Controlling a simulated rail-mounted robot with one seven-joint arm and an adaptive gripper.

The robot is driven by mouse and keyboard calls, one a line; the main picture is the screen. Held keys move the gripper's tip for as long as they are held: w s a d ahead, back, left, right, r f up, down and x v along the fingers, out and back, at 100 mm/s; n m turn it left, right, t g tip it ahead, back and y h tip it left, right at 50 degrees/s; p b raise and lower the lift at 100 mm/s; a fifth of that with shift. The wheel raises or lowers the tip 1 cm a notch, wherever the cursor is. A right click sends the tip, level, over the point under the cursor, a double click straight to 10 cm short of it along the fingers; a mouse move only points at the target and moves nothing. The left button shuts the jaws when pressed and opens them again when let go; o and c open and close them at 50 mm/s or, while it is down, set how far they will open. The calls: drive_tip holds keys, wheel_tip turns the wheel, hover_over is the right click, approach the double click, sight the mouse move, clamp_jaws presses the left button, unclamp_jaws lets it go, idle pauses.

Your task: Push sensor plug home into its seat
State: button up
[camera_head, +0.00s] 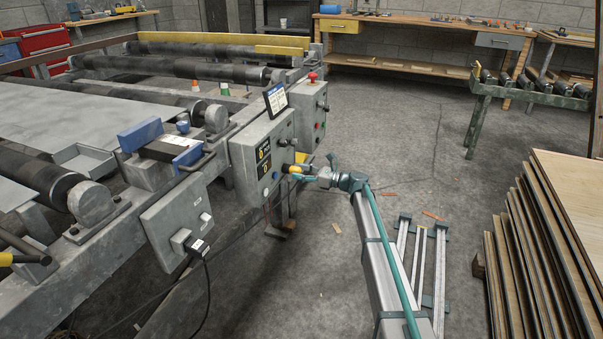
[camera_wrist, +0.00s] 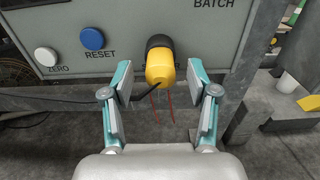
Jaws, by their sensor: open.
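The sensor plug is a yellow body with a black collar at the front face of a grey control box (camera_head: 262,150). In the wrist view the plug (camera_wrist: 160,68) sits between the two open fingers of my gripper (camera_wrist: 160,85), with a visible gap on each side. Its black collar (camera_wrist: 159,42) meets the box panel (camera_wrist: 120,18); how deep it sits cannot be told. A dark cable leaves the plug toward the lower left. In the head view my gripper (camera_head: 307,172) is at the box front, and the plug (camera_head: 293,169) shows as a small yellow spot.
A white ZERO button (camera_wrist: 46,56) and a blue RESET button (camera_wrist: 92,39) are left of the plug. Thin red wires (camera_wrist: 162,106) hang below it. A second grey box (camera_head: 180,220) with a black cable is nearer.

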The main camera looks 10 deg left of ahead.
drive_tip(key=v, duration=1.2)
drive_tip(key=shift+n, duration=0.3)
